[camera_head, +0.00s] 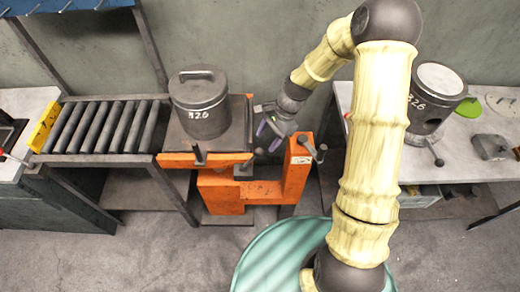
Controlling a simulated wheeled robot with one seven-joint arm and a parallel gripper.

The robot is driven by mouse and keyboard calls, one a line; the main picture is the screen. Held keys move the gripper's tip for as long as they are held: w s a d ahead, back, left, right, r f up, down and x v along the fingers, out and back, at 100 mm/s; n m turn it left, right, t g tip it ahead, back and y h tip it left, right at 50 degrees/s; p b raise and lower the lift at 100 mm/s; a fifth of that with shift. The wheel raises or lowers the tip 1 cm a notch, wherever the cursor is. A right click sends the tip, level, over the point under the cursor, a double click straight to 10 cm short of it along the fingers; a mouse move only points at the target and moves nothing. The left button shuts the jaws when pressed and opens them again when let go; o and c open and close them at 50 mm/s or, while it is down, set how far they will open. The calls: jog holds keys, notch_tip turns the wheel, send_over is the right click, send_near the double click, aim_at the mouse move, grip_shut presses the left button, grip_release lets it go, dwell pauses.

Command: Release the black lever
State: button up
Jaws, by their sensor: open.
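My gripper (268,127) is open, with purple finger pads, just left of the top of the orange post of the press (297,165). No object shows between its fingers. A black lever (312,149) with a rounded end sticks out at the top of that post, to the right of my gripper and apart from it. I cannot tell which lever the task means.
A roller conveyor (105,127) with a yellow block (44,127) at its left end adjoins the press. A white table (480,152) on the right holds another 326 pot (432,105) and a grey block (490,147).

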aim_at(260, 150)
jog(key=x, duration=0.4)
jog(key=p+x, duration=0.1)
jog(key=x, duration=0.1)
jog(key=shift+s+a+f, duration=0.1)
jog(key=shift+s+a, duration=0.2)
jog(key=shift+a, duration=0.05)
jog(key=shift+f, duration=0.5)
grip_shut()
